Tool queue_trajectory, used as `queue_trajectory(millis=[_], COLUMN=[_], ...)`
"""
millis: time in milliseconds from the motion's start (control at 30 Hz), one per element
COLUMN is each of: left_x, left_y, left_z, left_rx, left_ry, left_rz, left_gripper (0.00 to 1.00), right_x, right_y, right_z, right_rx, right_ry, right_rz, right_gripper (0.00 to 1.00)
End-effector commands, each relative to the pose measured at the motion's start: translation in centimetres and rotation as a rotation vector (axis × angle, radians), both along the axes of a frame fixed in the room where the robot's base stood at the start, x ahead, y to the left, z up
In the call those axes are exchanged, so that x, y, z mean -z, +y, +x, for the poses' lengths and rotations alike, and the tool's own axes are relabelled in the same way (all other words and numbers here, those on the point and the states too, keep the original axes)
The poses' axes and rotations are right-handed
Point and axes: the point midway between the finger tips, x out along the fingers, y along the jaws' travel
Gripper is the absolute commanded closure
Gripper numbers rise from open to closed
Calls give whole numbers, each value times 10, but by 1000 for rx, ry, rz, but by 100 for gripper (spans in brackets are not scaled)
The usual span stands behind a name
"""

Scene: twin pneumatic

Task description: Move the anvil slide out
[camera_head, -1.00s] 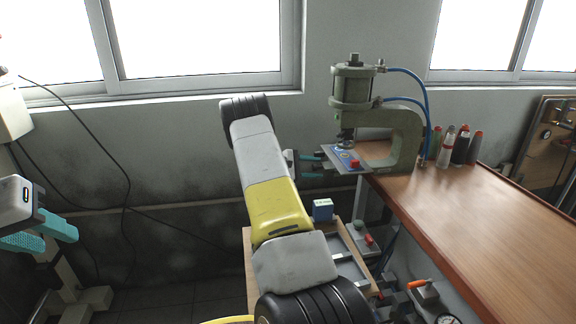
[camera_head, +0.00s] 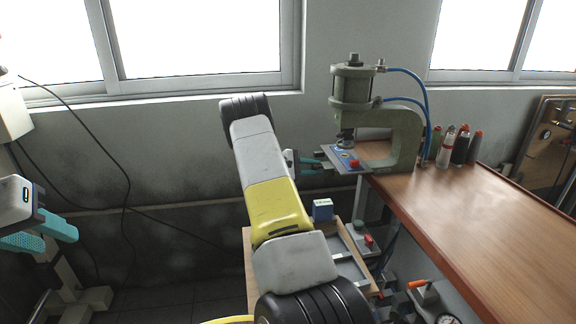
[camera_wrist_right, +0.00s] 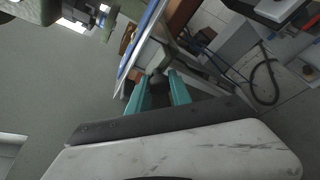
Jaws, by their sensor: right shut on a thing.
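The pneumatic press (camera_head: 353,90) stands at the left end of the wooden bench, with its cylinder on a C-frame. Under its ram is a flat plate with a blue top (camera_head: 343,160) and a red button, jutting left past the bench edge. I cannot tell which part of it is the anvil slide. My right gripper (camera_head: 318,164) is at the plate's left edge. In the right wrist view its teal fingers (camera_wrist_right: 160,88) are shut on a small dark knob (camera_wrist_right: 158,79) beside the plate, seen edge-on (camera_wrist_right: 136,50). My left gripper (camera_head: 42,236) is open and empty at far left.
The bench top (camera_head: 480,215) is mostly clear. A small blue box (camera_head: 322,209) sits on a wooden tray (camera_head: 353,268) below the plate. A wall and windows lie behind.

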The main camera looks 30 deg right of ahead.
Motion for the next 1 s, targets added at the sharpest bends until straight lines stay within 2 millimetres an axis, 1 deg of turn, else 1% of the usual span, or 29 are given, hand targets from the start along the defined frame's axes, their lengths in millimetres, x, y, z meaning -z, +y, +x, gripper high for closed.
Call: queue_trajectory(millis=[600,700,767,833,1000], left_x=[0,0,0,0,0], left_y=[0,0,0,0,0], left_z=[0,0,0,0,0], left_rx=[0,0,0,0,0], left_ry=[0,0,0,0,0], left_rz=[0,0,0,0,0], left_gripper=[64,64,64,64,64], right_x=[0,0,1,1,1], right_y=[0,3,11,25,72], right_z=[0,1,4,9,24], right_rx=[1,-1,-2,-5,-7], right_ry=[0,0,-1,-1,0], right_rz=[1,1,1,2,0], right_gripper=[100,100,100,100,100])
